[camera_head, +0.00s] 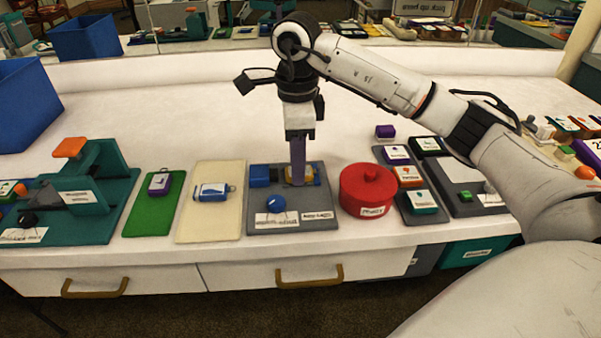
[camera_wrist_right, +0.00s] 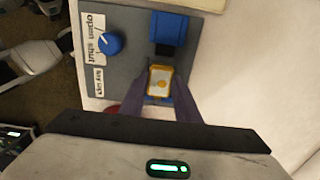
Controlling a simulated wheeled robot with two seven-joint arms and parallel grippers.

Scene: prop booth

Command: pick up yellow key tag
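In the head view, only a bit of the tag (camera_head: 311,178) shows beside my finger. My right gripper (camera_head: 298,183) points straight down over it. In the right wrist view, the purple fingers (camera_wrist_right: 160,85) stand on either side of the tag, close against its edges. I cannot tell whether they grip it or only flank it. The tag still appears down at the board (camera_head: 318,207). My left gripper is not in view.
A round red lidded pot (camera_head: 367,190) stands close to the right of the board. A blue knob (camera_head: 276,204) sits on the board's front. A cream mat (camera_head: 186,231) with a blue tag (camera_head: 212,192) lies to the left. The table behind the board is clear.

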